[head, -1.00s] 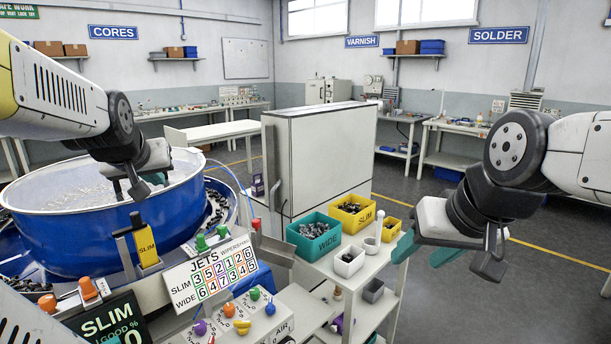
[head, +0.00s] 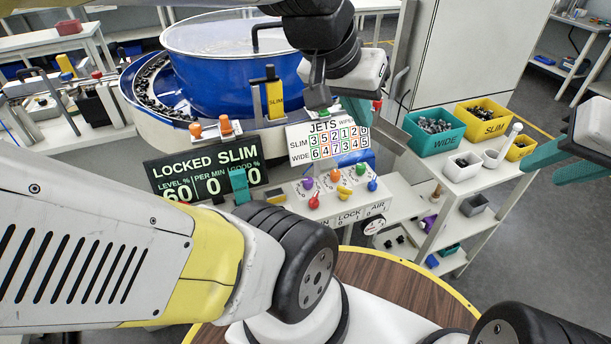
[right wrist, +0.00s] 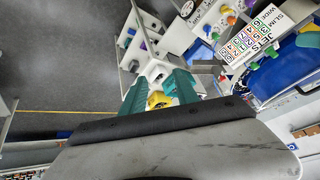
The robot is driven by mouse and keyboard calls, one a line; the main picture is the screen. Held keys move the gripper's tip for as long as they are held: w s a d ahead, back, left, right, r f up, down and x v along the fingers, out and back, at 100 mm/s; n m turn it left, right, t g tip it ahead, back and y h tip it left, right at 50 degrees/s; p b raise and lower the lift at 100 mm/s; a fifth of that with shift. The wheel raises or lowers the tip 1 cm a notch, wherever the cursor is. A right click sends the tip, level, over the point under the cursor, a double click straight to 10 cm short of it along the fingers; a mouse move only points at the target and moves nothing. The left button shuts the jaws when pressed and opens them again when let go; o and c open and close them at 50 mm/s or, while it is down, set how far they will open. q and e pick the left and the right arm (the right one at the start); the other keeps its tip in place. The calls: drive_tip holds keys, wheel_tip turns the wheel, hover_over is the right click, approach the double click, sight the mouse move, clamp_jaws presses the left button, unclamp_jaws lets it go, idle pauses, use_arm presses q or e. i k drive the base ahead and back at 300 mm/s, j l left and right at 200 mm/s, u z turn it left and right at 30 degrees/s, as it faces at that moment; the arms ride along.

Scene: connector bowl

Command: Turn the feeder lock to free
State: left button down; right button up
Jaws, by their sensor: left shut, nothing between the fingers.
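The control panel (head: 295,190) carries several coloured knobs. The yellow knob (head: 344,192) sits above the word LOCK on the panel's front, between a red knob (head: 314,201) and a blue knob (head: 372,185). Its exact pointing is too small to read. The dark screen (head: 205,170) reads LOCKED SLIM. My left gripper (head: 318,100) is shut and empty, pointing down in front of the blue bowl, above the JETS sign and apart from the knobs in the picture. My right gripper (head: 562,165) is open and empty at the right edge; its teal fingers (right wrist: 160,90) show apart in the right wrist view.
The blue bowl (head: 220,75) stands behind the panel. The JETS sign (head: 325,143) stands between bowl and knobs. A teal WIDE bin (head: 433,143) and a yellow SLIM bin (head: 483,108) sit on the white shelf (head: 460,172) at right. My left arm crosses the lower left.

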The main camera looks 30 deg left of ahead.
sight(345, 192)
drive_tip(key=u, duration=1.45)
drive_tip(key=k+j, duration=0.1)
drive_tip(key=j, duration=0.45)
